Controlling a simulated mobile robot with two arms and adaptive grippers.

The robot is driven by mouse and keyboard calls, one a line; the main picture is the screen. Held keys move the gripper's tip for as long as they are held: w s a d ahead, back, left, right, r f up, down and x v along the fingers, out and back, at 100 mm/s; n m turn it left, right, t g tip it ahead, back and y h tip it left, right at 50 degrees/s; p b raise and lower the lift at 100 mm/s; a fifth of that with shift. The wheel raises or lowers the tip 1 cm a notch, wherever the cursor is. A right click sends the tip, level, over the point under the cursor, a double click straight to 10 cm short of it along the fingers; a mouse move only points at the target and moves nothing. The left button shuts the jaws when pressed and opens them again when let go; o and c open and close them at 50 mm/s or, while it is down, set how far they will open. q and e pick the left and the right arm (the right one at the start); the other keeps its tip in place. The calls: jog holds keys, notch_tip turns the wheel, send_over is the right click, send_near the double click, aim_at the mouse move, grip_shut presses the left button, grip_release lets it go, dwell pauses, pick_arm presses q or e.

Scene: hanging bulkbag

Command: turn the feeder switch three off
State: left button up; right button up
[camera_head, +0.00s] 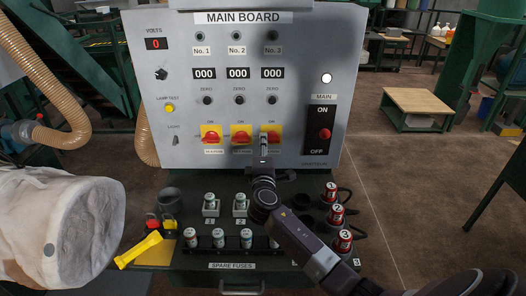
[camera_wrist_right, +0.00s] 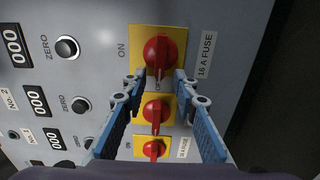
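Feeder switch three (camera_head: 275,138) is a red rotary knob on a yellow plate, rightmost of three under column No. 3 on the grey main board (camera_head: 180,60). In the right wrist view it is the top red knob (camera_wrist_right: 158,50), its handle pointing down the picture towards the middle switch (camera_wrist_right: 155,112). My right gripper (camera_head: 264,147) is at the board in front of this switch and hides part of it. In the wrist view the right gripper (camera_wrist_right: 160,88) is open, its blue fingers apart on either side below the knob; contact cannot be told. My left gripper is not in view.
The switches for No. 1 (camera_head: 211,135) and No. 2 (camera_head: 240,138) sit close on the left. The black main switch (camera_head: 323,130) is on the right. Spare fuses (camera_head: 219,238) and red cans (camera_head: 336,213) stand below. A white bag (camera_head: 75,230) fills the lower left.

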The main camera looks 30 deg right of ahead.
jog(key=v, duration=1.2)
jog(key=shift+a+f, duration=0.1)
jog(key=shift+f, duration=0.05)
